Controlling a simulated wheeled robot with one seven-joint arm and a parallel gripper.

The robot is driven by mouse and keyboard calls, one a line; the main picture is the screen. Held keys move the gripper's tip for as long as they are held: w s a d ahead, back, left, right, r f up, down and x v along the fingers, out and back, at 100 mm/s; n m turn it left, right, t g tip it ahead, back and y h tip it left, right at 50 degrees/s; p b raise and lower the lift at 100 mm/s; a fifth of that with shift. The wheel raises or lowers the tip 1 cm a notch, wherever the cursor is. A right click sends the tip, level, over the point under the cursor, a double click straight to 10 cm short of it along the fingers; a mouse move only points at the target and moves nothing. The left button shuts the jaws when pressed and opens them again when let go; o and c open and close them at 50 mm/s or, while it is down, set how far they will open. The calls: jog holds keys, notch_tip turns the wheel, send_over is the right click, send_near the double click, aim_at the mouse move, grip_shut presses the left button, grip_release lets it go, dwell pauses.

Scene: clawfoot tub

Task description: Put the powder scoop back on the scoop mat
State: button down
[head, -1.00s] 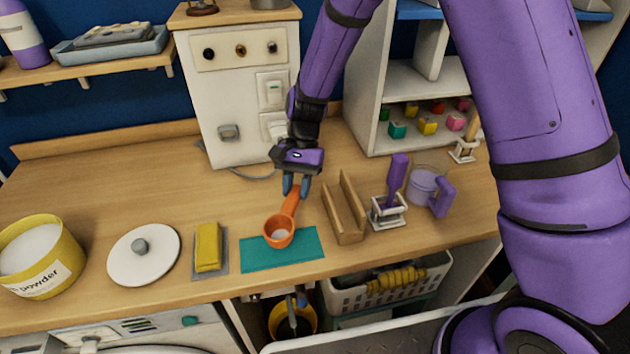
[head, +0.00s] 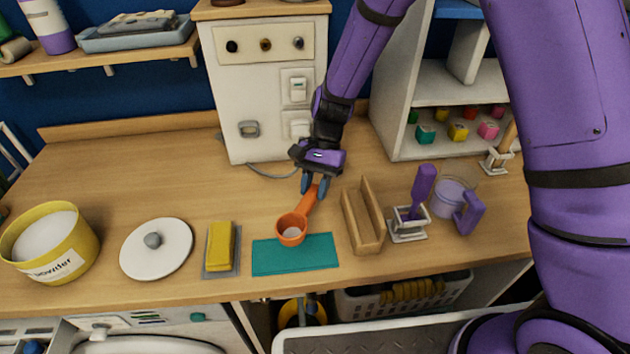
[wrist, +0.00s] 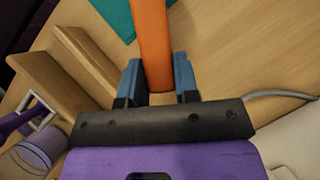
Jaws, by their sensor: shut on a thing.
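The orange powder scoop (head: 292,228) has its round bowl over the back part of the teal scoop mat (head: 296,257) in the head view. Its handle points back and slightly right, up to my gripper (head: 314,184). My gripper is shut on the handle end, and the wrist view shows the orange handle (wrist: 153,45) between the two blue fingers (wrist: 157,82). I cannot tell whether the bowl touches the mat or hangs just above it. A corner of the mat (wrist: 118,17) shows beyond the handle in the wrist view.
A yellow sponge (head: 220,246) lies left of the mat, then a white lid (head: 157,249) and the yellow powder tub (head: 75,262). A wooden holder (head: 363,216) stands close on the right, with a white stand (head: 407,229) beyond it. The counter behind the sponge is clear.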

aim_at(312, 220)
jog(key=shift+f, duration=3)
jog(key=c, duration=0.8)
grip_release()
jog(key=shift+v, duration=4)
jog(key=shift+r, duration=0.1)
jog(key=v, duration=1)
jog(key=shift+w+d+r, duration=0.1)
jog(key=shift+r, duration=0.15)
